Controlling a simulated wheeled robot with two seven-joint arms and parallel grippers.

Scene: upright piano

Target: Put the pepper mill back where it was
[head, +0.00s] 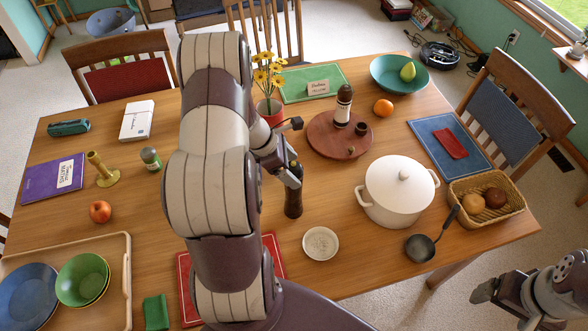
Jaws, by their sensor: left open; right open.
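The dark brown pepper mill (293,204) stands upright on the wooden table, left of the white pot and above the small white dish. Its upper part is partly hidden by my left gripper (293,152). That gripper is open, close by the mill's top; I cannot tell whether a finger touches it. My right gripper (492,292) is open and empty, off the table at the lower right. A round wooden board (323,147) holds a dark-topped bottle (343,108) with a pale label and small dark items.
A flower pot (271,110) is behind my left arm. An orange (383,107) lies beside the board. Bare table shows between mill and board.

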